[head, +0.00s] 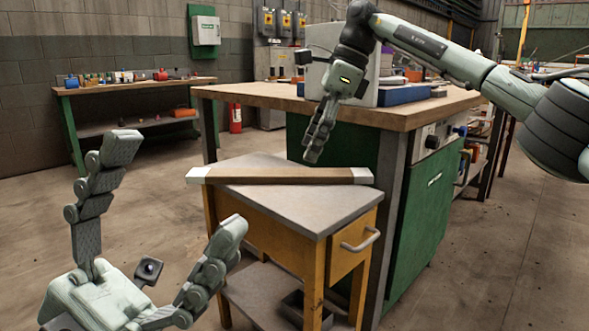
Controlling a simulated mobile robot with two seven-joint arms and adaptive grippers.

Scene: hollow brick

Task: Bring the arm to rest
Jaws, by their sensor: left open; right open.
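My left gripper (178,190) is large in the lower left, close to the camera. Its fingers are spread wide and nothing is between them. My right gripper (316,148) hangs from the arm that comes in from the right. Its fingers point down near the wooden bar and overlap one another in this view, so the gap is hard to see. It holds nothing that I can see. The long brown bar (283,176) with white ends lies flat across the small cabinet's grey top (318,208). Whether the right fingertips touch the bar is unclear; they appear just above or behind it.
A large green workbench (423,112) with a wooden top stands behind the cabinet, bearing a grey machine and blue boxes. Another bench (140,86) with small items stands at the back left. A red extinguisher (235,118) is near the wall. The floor at left and right is clear.

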